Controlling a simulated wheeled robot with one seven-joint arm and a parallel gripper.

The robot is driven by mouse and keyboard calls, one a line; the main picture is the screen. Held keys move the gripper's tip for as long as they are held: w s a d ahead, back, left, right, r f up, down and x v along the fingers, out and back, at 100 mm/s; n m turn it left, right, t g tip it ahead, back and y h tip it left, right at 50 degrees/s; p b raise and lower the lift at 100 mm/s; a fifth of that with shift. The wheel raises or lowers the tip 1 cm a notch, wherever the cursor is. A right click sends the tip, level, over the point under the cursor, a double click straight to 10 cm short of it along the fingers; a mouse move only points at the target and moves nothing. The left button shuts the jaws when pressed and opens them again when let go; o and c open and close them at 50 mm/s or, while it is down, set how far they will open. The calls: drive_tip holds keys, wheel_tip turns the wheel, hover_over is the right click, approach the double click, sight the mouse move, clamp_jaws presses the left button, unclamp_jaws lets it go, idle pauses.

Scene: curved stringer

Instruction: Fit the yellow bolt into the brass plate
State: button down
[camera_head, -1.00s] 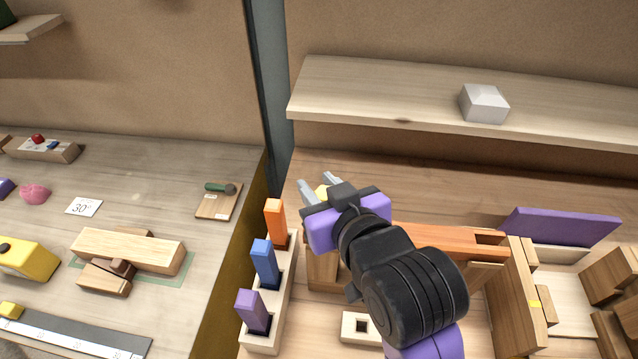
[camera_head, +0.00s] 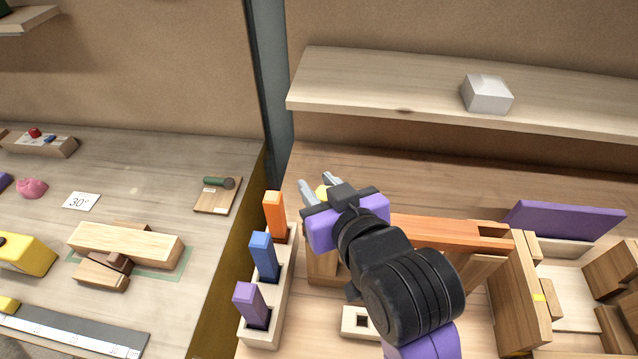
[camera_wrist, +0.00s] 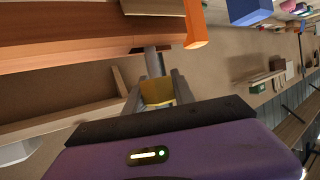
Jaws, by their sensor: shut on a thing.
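My gripper (camera_head: 319,184) is shut on the yellow bolt (camera_head: 322,192), which shows only partly between the fingers in the head view. In the wrist view, my gripper (camera_wrist: 157,90) holds the yellow bolt (camera_wrist: 157,92) by its yellow block-like end. A grey shaft extends from that end toward the edge of an orange-brown wooden beam (camera_wrist: 80,50). I cannot tell whether the shaft touches the beam or enters anything. I cannot make out the brass plate in either view; my arm hides part of the work area.
A wooden rack (camera_head: 261,331) holds orange (camera_head: 274,214), blue (camera_head: 264,257) and purple (camera_head: 250,304) blocks, left of my arm. An orange beam (camera_head: 450,232) and wooden frame pieces (camera_head: 518,300) lie to the right. A shelf (camera_head: 400,88) with a white box (camera_head: 487,94) is above.

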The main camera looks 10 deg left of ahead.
drive_tip(key=shift+f+b, duration=0.6)
drive_tip(key=shift+f, duration=0.4)
drive_tip(key=c, duration=1)
unclamp_jaws()
drive_tip(key=shift+o, duration=0.2)
drive_tip(key=v, duration=0.7)
drive_tip(key=shift+s+d+r+b, duration=0.15)
drive_tip(key=shift+s+r+b, duration=0.05)
drive_tip(key=shift+s+b, duration=0.2)
drive_tip(key=shift+w, duration=0.1)
